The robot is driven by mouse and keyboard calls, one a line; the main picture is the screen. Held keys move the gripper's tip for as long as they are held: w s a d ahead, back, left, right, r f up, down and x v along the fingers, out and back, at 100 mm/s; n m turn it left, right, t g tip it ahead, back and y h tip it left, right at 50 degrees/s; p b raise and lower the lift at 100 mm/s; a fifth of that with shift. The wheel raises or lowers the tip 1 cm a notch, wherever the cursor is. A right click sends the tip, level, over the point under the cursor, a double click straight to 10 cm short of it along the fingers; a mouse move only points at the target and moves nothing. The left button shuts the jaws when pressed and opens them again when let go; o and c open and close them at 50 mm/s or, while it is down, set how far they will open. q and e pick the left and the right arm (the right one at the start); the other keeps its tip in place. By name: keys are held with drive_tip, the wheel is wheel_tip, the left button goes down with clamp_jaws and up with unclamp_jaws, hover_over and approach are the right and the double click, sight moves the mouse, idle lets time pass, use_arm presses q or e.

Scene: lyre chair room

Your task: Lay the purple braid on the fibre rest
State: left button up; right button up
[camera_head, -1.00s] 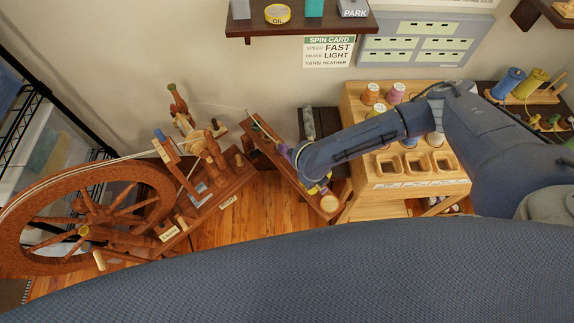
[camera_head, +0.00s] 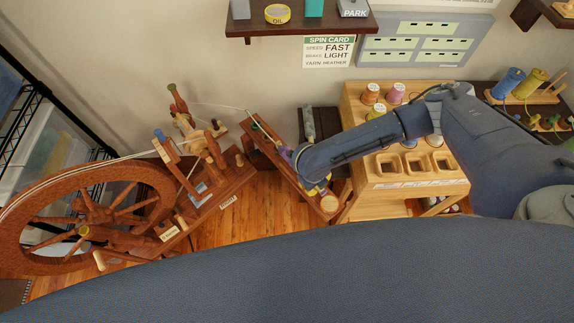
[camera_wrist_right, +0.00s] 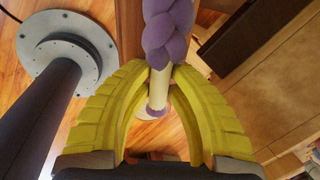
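The purple braid (camera_wrist_right: 168,28) runs down from the top of the right wrist view to a pale, narrow section between my yellow right fingertips (camera_wrist_right: 161,72). The fingertips close in from both sides and appear to pinch it there. In the head view the braid (camera_head: 286,153) shows beside my right wrist, over a long, narrow brown wooden board (camera_head: 262,143) that may be the fibre rest. The wrist hides much of my right gripper (camera_head: 322,187) and the braid's middle. I cannot tell whether the braid touches the board. My left gripper is out of view.
A spinning wheel (camera_head: 90,208) stands left of the board, its wooden base (camera_head: 215,195) close by. A light wooden stand (camera_head: 365,187) with cones and square cups is to the right. A shelf (camera_head: 300,27) hangs on the wall above. Wood floor shows between.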

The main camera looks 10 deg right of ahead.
drive_tip(key=o, duration=0.5)
drive_tip(key=shift+r, duration=0.1)
